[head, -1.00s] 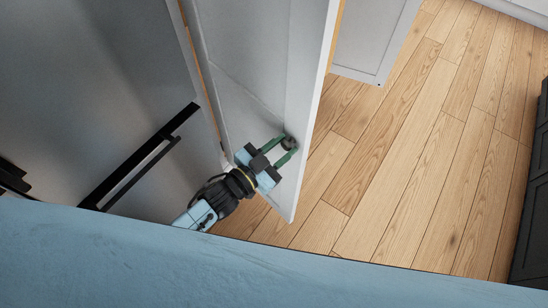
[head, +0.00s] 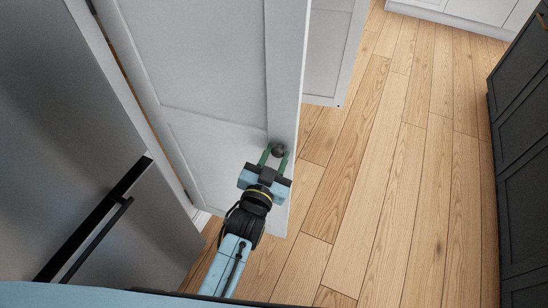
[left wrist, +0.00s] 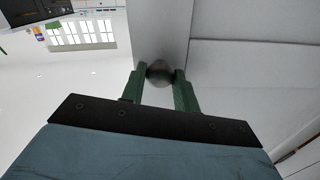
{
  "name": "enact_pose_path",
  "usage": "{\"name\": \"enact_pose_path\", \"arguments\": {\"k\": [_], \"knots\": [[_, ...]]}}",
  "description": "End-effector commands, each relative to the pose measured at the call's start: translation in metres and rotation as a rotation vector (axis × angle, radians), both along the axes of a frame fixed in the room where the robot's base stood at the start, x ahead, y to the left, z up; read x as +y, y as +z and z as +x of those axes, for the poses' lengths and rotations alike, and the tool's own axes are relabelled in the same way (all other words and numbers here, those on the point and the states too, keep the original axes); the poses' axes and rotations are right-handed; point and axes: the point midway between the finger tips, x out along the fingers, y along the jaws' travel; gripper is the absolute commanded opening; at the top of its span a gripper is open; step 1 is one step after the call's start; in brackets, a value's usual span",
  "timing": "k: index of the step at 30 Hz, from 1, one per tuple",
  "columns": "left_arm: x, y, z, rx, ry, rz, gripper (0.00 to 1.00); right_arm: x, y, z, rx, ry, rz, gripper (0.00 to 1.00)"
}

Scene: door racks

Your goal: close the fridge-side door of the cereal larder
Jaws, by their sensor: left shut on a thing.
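The fridge-side door (head: 215,75) is a white panelled door standing open beside the fridge. Its round dark knob (head: 278,151) is near the door's free edge. My left gripper (head: 277,155) is shut on the knob, with one green finger on each side of it. In the left wrist view the knob (left wrist: 159,72) sits between the fingertips, against the white door face (left wrist: 235,75). The inside of the larder is hidden behind the door. My right gripper is not in view.
The grey fridge (head: 60,130) with long black handles (head: 95,220) stands at the left. Another white door (head: 330,50) stands open behind. Dark cabinets (head: 520,150) line the right. The wooden floor (head: 400,170) between is clear.

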Motion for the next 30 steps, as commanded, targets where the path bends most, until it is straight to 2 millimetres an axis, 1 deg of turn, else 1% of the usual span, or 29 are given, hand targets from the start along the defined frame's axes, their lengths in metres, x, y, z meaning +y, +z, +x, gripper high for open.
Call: {"name": "enact_pose_path", "arguments": {"k": [11,12,16,25,28,30], "knots": [[0.000,0.000,0.000,-0.002,0.002,0.002,0.00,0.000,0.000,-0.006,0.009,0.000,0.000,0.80],[0.000,0.000,0.000,-0.002,0.002,0.002,0.36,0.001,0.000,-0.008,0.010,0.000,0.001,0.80],[0.000,0.000,0.000,-0.002,0.002,0.002,0.52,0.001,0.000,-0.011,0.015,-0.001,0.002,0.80],[0.000,0.000,-0.001,-0.001,0.002,0.001,0.52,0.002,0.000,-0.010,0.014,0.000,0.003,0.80],[0.002,0.000,-0.008,0.001,0.001,0.001,0.52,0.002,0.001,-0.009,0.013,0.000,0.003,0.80],[0.004,0.000,-0.018,0.002,0.001,0.000,0.52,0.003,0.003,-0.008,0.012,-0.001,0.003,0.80]]}}
